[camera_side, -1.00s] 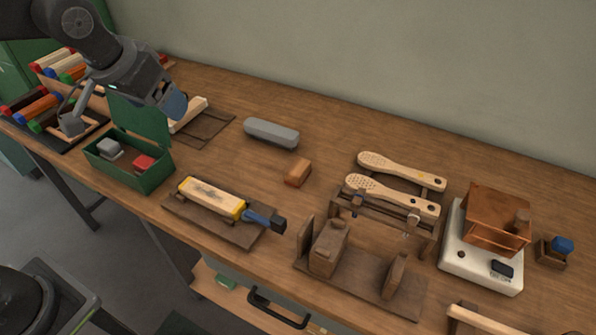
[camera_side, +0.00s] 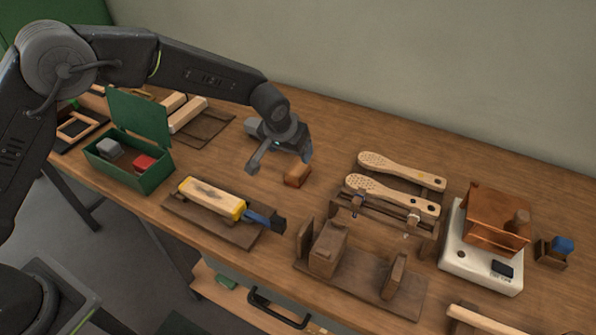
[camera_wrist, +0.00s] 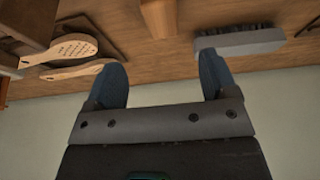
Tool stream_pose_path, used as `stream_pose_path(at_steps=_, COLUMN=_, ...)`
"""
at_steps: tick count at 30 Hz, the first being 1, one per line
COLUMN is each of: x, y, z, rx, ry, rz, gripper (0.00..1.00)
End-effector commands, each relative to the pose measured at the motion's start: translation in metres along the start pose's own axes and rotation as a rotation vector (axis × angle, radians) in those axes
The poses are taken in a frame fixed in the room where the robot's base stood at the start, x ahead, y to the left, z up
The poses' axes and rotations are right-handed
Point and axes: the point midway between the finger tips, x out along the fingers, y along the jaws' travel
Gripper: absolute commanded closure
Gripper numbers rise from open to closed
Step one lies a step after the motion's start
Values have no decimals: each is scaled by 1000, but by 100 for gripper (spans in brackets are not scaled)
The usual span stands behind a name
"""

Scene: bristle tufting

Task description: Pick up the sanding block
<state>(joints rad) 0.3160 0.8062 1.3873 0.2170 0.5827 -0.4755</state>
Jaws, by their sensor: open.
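A small orange-brown block (camera_side: 297,176), which looks like the sanding block, lies on the bench near its middle. It also shows at the top of the wrist view (camera_wrist: 158,18), partly cut off by the frame edge. My gripper (camera_side: 280,161) is above the bench just behind and left of this block, jaws apart, with nothing between them. In the wrist view the two blue-grey fingertips (camera_wrist: 163,74) are spread, and the block lies beyond the gap between them.
A yellow-ended block on a board (camera_side: 211,198) lies front left, a green open box (camera_side: 131,175) further left. Paddle-shaped wooden brush bodies (camera_side: 402,170) rest on the right.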

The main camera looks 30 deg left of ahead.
Motion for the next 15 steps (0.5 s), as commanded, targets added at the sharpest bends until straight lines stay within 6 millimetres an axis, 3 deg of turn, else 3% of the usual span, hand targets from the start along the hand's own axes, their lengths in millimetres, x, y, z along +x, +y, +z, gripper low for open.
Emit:
stream_pose_path(at_steps=6, x=44, y=-1, z=1, rx=-1, ry=-3, rz=-2, gripper=21)
stream_pose_path(at_steps=15, x=67, y=-1, z=0, rx=0, ry=-1, rz=-1, gripper=21)
